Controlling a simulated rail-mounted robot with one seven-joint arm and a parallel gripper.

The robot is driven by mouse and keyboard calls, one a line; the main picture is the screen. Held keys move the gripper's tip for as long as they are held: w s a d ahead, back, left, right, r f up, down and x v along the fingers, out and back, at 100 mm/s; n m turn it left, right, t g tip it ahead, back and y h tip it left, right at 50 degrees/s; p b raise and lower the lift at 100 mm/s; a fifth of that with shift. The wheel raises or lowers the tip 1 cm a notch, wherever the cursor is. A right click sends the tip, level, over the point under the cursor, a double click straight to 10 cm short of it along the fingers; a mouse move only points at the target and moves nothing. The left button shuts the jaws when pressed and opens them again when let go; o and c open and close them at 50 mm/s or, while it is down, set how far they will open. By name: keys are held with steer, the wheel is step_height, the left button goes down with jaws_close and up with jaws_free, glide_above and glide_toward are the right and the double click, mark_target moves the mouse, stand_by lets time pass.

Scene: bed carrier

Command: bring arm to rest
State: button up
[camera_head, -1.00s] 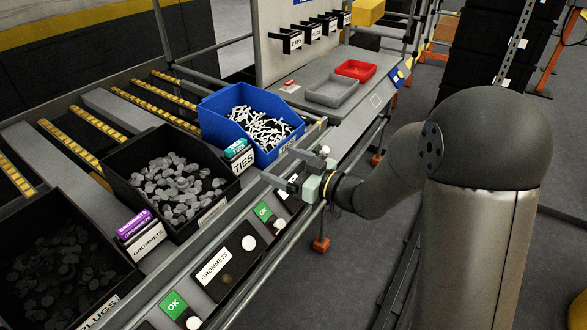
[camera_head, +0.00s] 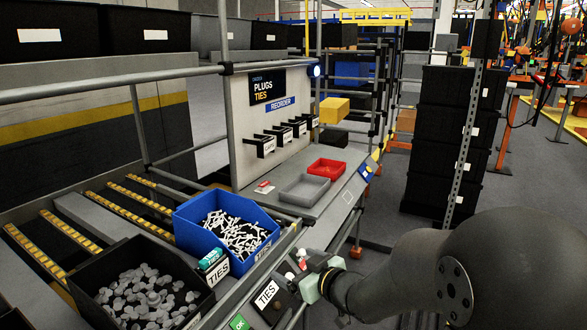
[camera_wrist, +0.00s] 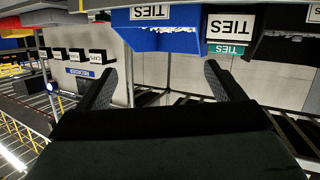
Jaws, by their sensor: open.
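My gripper (camera_head: 301,275) is at the front edge of the workstation, beside the TIES label and in front of the blue bin. It also shows in the wrist view (camera_wrist: 160,80), with its two dark fingers spread apart and nothing between them. My arm bends in from the right of the head view. The blue bin (camera_head: 194,232) holds white ties and shows upside down in the wrist view (camera_wrist: 155,42).
A black bin (camera_head: 85,290) of grey grommets stands left of the blue bin. A grey tray (camera_head: 305,190) and a red tray (camera_head: 326,169) lie farther back on the shelf. Rails run along the front edge.

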steer(key=s+d+r+m+g+h+p, duration=0.2)
steer(key=s+d+m+g+h+p, duration=0.3)
steer(key=s+d+h, duration=0.7)
steer(key=s+d+r+m+g+y+p, duration=0.1)
steer(key=s+g, duration=0.5)
steer(key=s, duration=1.1)
steer(key=m+y+p, duration=0.1)
steer(key=m, duration=0.1)
steer(key=shift+d+r+m+y, duration=0.2)
steer(key=shift+r+m+y, duration=0.1)
steer(key=shift+r+y, duration=0.1)
steer(key=shift+w, duration=0.1)
